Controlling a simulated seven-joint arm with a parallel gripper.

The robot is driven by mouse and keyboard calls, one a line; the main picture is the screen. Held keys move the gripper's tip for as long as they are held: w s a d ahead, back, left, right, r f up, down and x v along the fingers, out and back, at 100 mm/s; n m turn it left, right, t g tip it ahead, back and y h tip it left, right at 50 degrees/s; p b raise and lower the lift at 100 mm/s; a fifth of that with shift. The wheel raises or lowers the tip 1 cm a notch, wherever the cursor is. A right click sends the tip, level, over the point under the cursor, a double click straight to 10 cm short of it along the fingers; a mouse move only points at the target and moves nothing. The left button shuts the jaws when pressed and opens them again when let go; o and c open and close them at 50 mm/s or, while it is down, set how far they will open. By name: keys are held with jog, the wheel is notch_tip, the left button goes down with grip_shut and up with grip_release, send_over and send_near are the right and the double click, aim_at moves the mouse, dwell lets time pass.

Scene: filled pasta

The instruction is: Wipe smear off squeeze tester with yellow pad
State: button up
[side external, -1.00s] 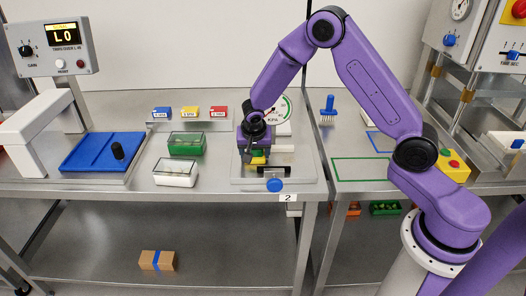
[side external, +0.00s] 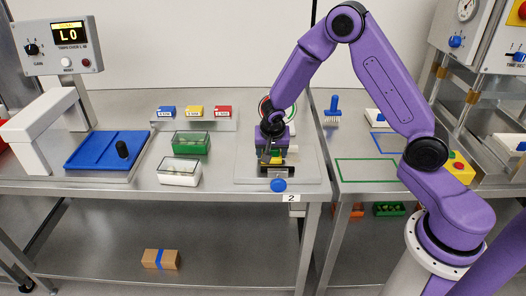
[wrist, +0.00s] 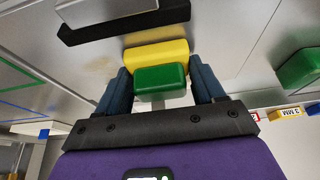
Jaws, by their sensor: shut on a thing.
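My gripper (side external: 270,154) is shut on the yellow pad (wrist: 157,56), which has a green block-shaped grip (wrist: 160,78) between the blue-grey fingers (wrist: 161,86). The pad is at the squeeze tester (side external: 306,173), a steel plate with a round gauge behind and a blue knob (side external: 278,185) in front. A faint yellowish smear (wrist: 92,76) shows on the plate beside the pad in the wrist view. The pad looks close to the plate; I cannot tell if it touches. My gripper hides most of the gauge in the side view.
A dark bar (wrist: 85,33) of the tester lies just beyond the pad. Green (side external: 191,143) and white (side external: 179,173) bins stand to the left, with blue, yellow and red blocks on a rack behind. A blue tray (side external: 104,149) is further left.

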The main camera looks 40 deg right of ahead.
aim_at(300, 158)
jog(key=shift+s+d, duration=3.3)
jog(key=shift+s+a, duration=0.15)
jog(key=shift+s, duration=0.1)
jog(key=shift+w+a, duration=5.4)
jog(key=shift+w, duration=0.1)
jog(key=shift+s+d, duration=5.35)
jog(key=shift+d, duration=0.05)
notch_tip(300, 158, up, 8)
jog(key=shift+r, duration=0.15)
jog(key=shift+d, duration=0.15)
